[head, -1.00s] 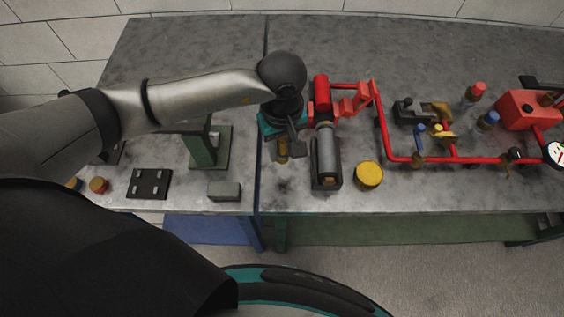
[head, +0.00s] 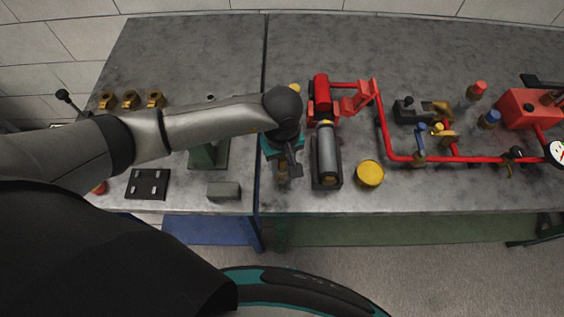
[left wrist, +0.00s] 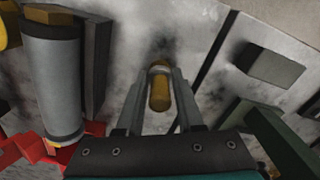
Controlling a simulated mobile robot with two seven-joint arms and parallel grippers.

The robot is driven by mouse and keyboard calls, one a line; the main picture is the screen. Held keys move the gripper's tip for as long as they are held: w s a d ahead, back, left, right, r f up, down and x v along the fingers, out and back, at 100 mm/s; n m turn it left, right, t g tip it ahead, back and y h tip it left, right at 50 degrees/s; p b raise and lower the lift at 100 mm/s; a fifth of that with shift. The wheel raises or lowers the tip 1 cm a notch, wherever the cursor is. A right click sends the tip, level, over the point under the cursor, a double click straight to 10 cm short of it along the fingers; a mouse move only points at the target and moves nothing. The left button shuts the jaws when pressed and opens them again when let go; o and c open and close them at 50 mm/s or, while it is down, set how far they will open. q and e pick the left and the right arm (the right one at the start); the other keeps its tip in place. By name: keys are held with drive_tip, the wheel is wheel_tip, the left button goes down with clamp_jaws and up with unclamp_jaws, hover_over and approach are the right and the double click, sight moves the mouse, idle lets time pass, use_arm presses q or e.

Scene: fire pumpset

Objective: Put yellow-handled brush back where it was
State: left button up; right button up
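My left gripper (head: 294,170) points down over the bench, just left of the grey cylinder of the red pump. In the left wrist view, its two fingers (left wrist: 160,78) close in on both sides of a yellow handle (left wrist: 160,94), which appears to be the brush's. A pale ring shows at the handle's far end. The brush's lower end is hidden, and I cannot tell whether it touches the bench. In the head view, the wrist and fingers cover the brush. My right gripper is not in view.
The grey pump cylinder (head: 327,150) and a yellow round cap (head: 370,173) stand to the right, with red piping (head: 384,130) beyond. A grey block (head: 223,190) and dark plate (head: 147,184) lie to the left. Several brass fittings (head: 130,99) stand at the back left.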

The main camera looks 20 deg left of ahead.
use_arm(q)
drive_tip(key=o, duration=0.5)
drive_tip(key=shift+c, duration=0.2)
drive_tip(key=shift+r, duration=0.15)
wheel_tip(320, 180, up, 12)
drive_tip(key=shift+r, duration=0.1)
